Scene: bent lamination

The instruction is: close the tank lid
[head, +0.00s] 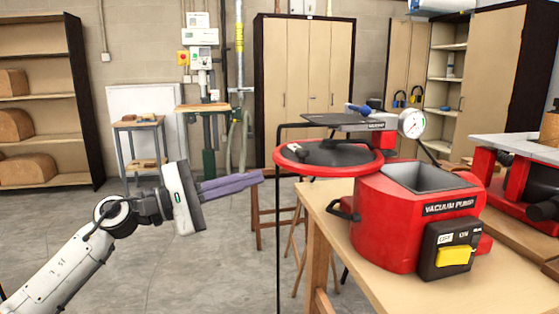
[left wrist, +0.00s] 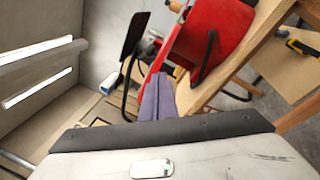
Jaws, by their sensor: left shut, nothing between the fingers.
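The red vacuum tank (head: 378,222) stands on a wooden table, with its square grey opening uncovered. Its round lid (head: 290,160), with a red rim and dark centre, is open and out to the left of the opening, roughly level. My left gripper (head: 262,177) is shut and empty, its purple fingers pointing right, just left of and slightly below the lid's near-left rim. I cannot tell if they touch. In the left wrist view, the shut fingers (left wrist: 158,84) point at a red edge, with the red tank (left wrist: 212,38) to its right. My right gripper is not in view.
A pressure gauge (head: 412,123) and a dark flat plate (head: 335,121) are behind the lid. The wooden table (head: 345,285) has bare room in front of the tank. Another red machine (head: 515,185) stands to the right. Open floor lies around my left arm.

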